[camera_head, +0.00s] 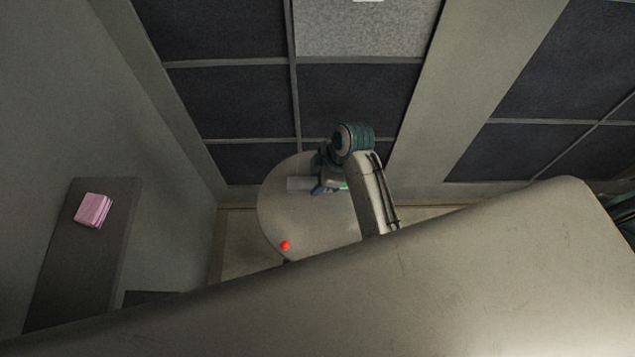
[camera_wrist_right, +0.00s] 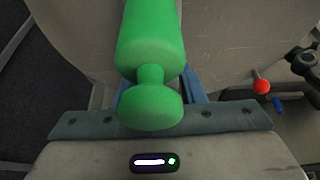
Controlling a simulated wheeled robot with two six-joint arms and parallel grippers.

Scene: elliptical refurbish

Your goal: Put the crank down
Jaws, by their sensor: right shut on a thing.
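The crank shows in the right wrist view as a thick green cylinder with a narrow neck and a rounded knob (camera_wrist_right: 150,107). My right gripper (camera_head: 318,181) is shut on it. In the right wrist view the blue fingers lie on both sides, mostly hidden beneath the green part. In the head view my right gripper is over the back part of a round grey table (camera_head: 312,222), and only a sliver of green shows by it. I cannot tell whether the crank touches the table. My left gripper is not in view.
A small red ball (camera_head: 286,245) is at the table's front edge; the right wrist view shows it on a short stem (camera_wrist_right: 262,87). A pale flat piece (camera_head: 298,184) lies beside my right gripper. A pink stack (camera_head: 93,210) sits on a grey ledge (camera_head: 105,245) at left. The front table area is clear.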

